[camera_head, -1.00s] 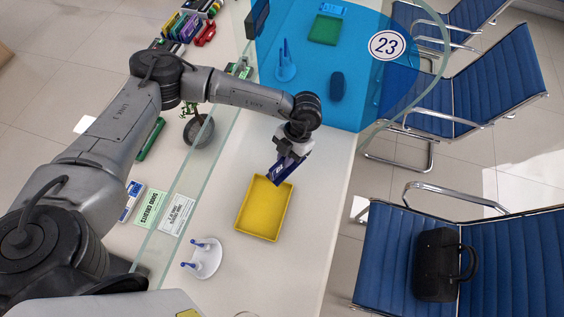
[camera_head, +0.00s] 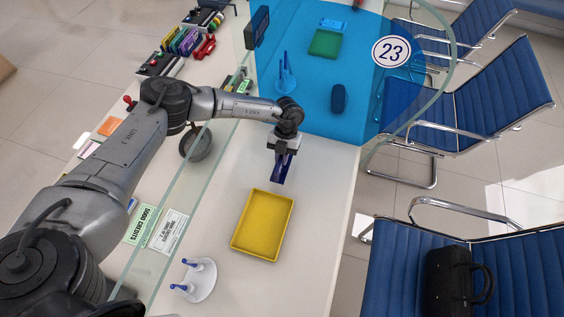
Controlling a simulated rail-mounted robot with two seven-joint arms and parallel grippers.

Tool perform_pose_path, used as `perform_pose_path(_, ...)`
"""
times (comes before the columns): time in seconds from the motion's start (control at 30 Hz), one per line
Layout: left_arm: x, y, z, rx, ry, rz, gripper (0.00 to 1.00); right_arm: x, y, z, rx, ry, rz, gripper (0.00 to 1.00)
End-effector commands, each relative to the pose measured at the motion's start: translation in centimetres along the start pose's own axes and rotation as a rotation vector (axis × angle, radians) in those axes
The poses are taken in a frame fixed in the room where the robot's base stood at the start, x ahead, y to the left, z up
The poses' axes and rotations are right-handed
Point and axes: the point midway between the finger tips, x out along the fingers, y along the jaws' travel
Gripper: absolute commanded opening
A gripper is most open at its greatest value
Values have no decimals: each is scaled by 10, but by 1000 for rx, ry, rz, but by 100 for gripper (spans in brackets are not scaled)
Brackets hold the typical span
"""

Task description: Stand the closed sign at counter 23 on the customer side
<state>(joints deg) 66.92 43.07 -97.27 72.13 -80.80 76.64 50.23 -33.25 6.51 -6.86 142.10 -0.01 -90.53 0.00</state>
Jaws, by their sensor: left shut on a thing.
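My left gripper (camera_head: 284,152) is over the customer side of the counter, past the glass screen. It is shut on a small dark blue sign (camera_head: 281,169), which hangs below the fingers. Its lettering cannot be read from here. The sign is above and beyond the yellow tray, close to the edge of the blue panel; whether it touches the counter I cannot tell. The counter 23 mark (camera_head: 391,51) is a white round label on the blue translucent panel at the upper right. My right gripper is not in view.
A yellow tray (camera_head: 236,245) lies on the white counter (camera_head: 325,200). A pen stand (camera_head: 201,283) stands nearer. Under the blue panel are another pen stand (camera_head: 287,78), a dark oval object (camera_head: 339,98) and a green tray (camera_head: 325,44). The glass screen (camera_head: 190,185) runs beneath my left arm.

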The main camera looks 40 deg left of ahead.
Motion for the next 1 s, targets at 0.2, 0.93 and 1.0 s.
perform_pose_path(0.2,2,2,11,1,1,-1,0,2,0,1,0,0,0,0)
perform_pose_path(0.93,39,3,27,1,0,-1,0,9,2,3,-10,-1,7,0)
perform_pose_path(1.0,40,3,27,1,1,0,14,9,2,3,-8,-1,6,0)
